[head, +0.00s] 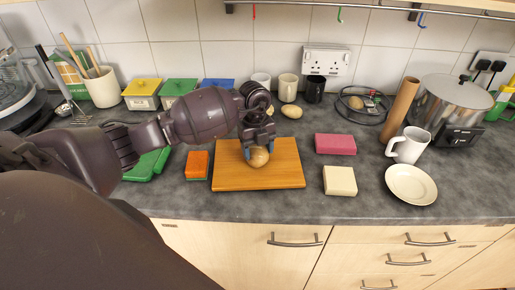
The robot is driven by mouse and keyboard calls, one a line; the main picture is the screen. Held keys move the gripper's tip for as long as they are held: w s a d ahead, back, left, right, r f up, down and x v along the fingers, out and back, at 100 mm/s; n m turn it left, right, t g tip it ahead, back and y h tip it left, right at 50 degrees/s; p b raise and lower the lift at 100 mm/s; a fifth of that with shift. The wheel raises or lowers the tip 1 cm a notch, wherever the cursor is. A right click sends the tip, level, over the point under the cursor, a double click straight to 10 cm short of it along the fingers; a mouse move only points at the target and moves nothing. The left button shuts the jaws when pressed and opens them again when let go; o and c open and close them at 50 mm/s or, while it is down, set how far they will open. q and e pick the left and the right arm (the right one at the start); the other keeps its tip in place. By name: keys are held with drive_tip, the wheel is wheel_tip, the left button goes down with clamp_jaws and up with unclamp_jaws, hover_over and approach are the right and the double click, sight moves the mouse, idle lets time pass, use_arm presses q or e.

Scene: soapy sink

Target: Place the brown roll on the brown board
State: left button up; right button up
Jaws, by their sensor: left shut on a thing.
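The brown roll (259,157) is round and light brown, between the fingers of my left gripper (259,153). The gripper points down and is shut on it. The brown board (230,178) is a rectangular orange-brown wooden board lying flat on the worktop. The roll shows over the middle of the board, at or just above its surface; I cannot tell whether it touches. The gripper and wrist hide part of the board's back edge. My right gripper is not in view.
An orange sponge (197,165) lies left of the board. A pink block (335,144) and a cream block (340,181) lie to its right. A white plate (411,185) and mug (408,145) stand farther right. A pale roll (292,111) lies behind.

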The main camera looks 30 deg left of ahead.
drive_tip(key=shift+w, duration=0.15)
use_arm(q)
drive_tip(key=o, duration=1.2)
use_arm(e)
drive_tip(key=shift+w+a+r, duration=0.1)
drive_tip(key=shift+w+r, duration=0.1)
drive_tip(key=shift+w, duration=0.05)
use_arm(q)
drive_tip(key=shift+r, duration=0.2)
wheel_tip(320, 180, up, 12)
drive_tip(key=a, duration=0.1)
drive_tip(key=shift+w+f+b, duration=0.2)
drive_tip(key=shift+w+b, duration=0.2)
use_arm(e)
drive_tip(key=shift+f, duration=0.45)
use_arm(q)
drive_tip(key=shift+a, duration=0.1)
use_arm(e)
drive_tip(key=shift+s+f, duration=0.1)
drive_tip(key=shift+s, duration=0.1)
